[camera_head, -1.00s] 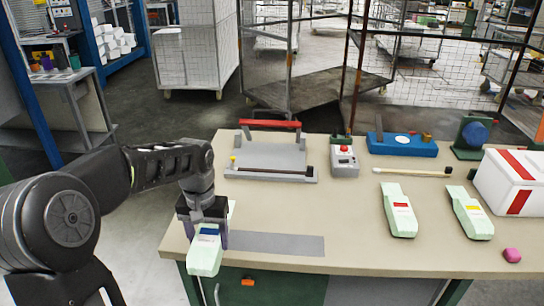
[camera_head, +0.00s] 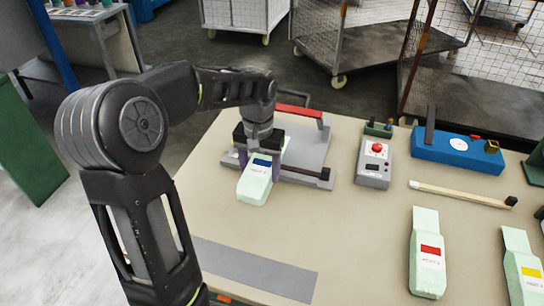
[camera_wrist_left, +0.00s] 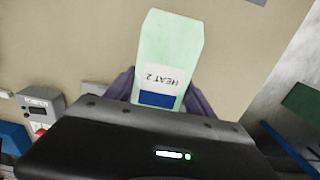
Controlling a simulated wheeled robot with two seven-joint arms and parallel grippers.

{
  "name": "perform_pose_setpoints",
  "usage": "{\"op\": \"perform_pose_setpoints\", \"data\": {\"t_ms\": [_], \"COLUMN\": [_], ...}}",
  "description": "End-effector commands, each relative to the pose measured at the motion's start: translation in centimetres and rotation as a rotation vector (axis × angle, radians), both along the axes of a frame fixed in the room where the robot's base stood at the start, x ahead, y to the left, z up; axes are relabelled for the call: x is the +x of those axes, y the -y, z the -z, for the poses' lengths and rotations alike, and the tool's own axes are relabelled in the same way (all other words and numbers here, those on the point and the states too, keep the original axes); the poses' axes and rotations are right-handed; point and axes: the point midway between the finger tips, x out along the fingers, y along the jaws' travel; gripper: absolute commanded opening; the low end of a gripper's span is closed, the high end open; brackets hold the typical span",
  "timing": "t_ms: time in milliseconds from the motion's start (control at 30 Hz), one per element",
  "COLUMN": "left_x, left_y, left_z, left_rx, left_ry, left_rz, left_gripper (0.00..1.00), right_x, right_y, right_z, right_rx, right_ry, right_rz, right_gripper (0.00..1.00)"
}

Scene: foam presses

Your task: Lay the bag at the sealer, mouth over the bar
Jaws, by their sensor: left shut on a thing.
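The bag (camera_head: 256,184) is pale green with a blue-and-white label. My left gripper (camera_head: 260,155) is shut on it, at the left front of the sealer (camera_head: 310,145). The sealer is a grey plate with a red handle (camera_head: 300,111) at the back and a dark bar (camera_head: 305,174) along its front. In the left wrist view the bag (camera_wrist_left: 165,50) reads "HEAT 2". My right gripper is not in view.
A grey control box (camera_head: 374,164) with a red button stands right of the sealer, with a blue device (camera_head: 458,150) beyond. A wooden stick (camera_head: 460,193) and bags with red (camera_head: 428,275) and yellow labels (camera_head: 520,250) lie at right. A grey strip (camera_head: 255,270) lies in front.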

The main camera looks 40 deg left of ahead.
Motion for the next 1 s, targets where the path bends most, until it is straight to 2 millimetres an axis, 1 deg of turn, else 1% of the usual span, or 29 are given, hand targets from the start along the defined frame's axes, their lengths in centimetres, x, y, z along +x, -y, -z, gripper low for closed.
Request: {"op": "perform_pose_setpoints", "data": {"t_ms": [300,467,667,1000], "left_x": [0.0,0.0,0.0,0.0], "left_y": [0.0,0.0,0.0,0.0], "left_z": [0.0,0.5,1.9,5.5], "left_rx": [0.0,0.0,0.0,0.0], "left_ry": [0.0,0.0,-0.001,0.0], "left_rz": [0.0,0.0,0.0,0.0], "left_gripper": [0.23,0.23,0.23,0.23], "right_x": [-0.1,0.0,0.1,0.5], "right_y": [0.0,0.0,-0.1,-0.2], "right_z": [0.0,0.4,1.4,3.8], "right_rx": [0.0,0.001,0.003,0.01], "right_ry": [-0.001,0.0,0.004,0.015], "right_rz": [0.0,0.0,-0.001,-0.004], "right_gripper": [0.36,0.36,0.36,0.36]}}
